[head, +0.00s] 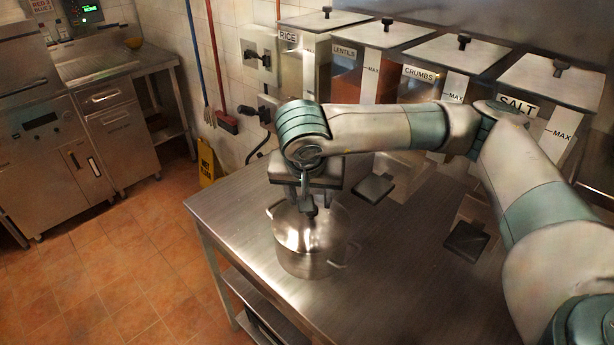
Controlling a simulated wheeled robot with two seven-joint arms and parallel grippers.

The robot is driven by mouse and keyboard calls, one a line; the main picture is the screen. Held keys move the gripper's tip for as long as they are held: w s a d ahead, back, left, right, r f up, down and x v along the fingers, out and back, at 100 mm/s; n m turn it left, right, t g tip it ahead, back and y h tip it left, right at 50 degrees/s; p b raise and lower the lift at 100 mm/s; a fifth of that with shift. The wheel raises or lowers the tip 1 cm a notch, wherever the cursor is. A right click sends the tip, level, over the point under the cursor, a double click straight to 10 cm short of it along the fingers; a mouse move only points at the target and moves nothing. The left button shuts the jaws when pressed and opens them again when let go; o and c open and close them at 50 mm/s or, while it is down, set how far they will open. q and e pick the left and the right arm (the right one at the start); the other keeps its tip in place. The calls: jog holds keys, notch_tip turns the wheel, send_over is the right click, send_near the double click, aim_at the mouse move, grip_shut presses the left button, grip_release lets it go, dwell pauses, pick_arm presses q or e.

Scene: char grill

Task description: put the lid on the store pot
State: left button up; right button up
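The store pot (306,262), a shiny steel pot with side handles, stands upright on the steel table. My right arm reaches in from the right, and its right gripper (308,208) points down over the top of the pot, near its middle. The fingers show as one narrow dark shape, seen edge-on, so their gap is hidden. A shiny surface lies under the fingertips, but glare and the gripper keep me from telling the lid from the pot's rim or inside. No separate lid shows elsewhere on the table. My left gripper is out of view.
Steel bins labelled RICE (301,62), LENTILS (347,78), CRUMBS (424,95) and SALT (540,128) line the table's back. Dark square flaps (373,188) jut out below them. The table (395,295) is clear right of the pot; its left edge is close.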

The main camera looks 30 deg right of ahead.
jog(key=b+v, duration=0.2)
jog(key=v, duration=0.9)
jog(key=shift+r+b, duration=0.35)
jog(key=shift+r, duration=0.05)
jog(key=shift+s+a, duration=0.1)
notch_tip(320, 180, up, 7)
jog(key=p, duration=0.3)
jog(key=shift+p, duration=0.4)
jog(key=shift+r, duration=0.1)
